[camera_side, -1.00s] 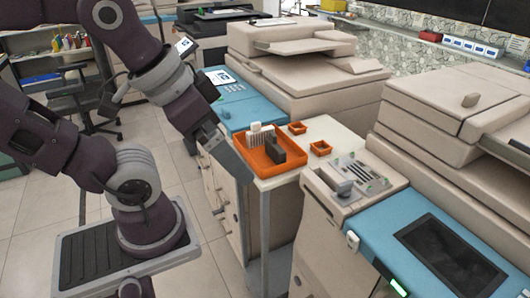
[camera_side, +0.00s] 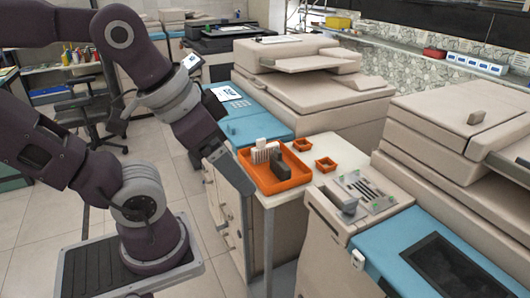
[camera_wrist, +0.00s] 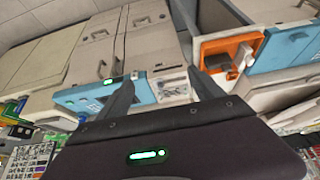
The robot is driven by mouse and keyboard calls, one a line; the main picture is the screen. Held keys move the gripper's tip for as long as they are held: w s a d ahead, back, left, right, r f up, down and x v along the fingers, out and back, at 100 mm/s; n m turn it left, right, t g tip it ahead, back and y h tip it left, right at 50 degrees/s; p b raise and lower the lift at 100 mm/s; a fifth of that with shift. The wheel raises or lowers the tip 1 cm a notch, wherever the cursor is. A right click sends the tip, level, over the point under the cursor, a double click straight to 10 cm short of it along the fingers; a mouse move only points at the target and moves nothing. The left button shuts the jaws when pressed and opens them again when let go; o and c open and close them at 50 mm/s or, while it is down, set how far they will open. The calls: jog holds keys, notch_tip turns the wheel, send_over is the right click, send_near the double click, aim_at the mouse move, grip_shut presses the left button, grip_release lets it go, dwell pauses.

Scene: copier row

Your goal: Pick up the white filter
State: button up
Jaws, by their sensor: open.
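The white filter (camera_side: 265,153) appears to be the pale ribbed block standing in the back left part of an orange tray (camera_side: 293,184) in the side view. A dark grey block (camera_side: 279,168) stands right beside it in the tray. My gripper (camera_side: 248,190) is at the tray's left edge, pointing down and to the right, with nothing seen in it. In the wrist view my gripper (camera_wrist: 163,82) has its two fingers well apart and empty.
The tray lies on a pale table (camera_side: 337,147) between two beige copiers. Two small orange trays sit on it, one at the back (camera_side: 302,145) and one at the right (camera_side: 326,165). A copier with a blue panel (camera_side: 440,250) stands close on the right.

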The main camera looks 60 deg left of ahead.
jog(key=c, duration=0.6)
jog(key=g, duration=0.6)
send_over(265, 139)
jog(key=f, duration=0.9)
jog(key=shift+w+a, duration=0.15)
jog(key=shift+a, duration=0.05)
notch_tip(265, 139, down, 7)
jog(key=shift+a, duration=0.1)
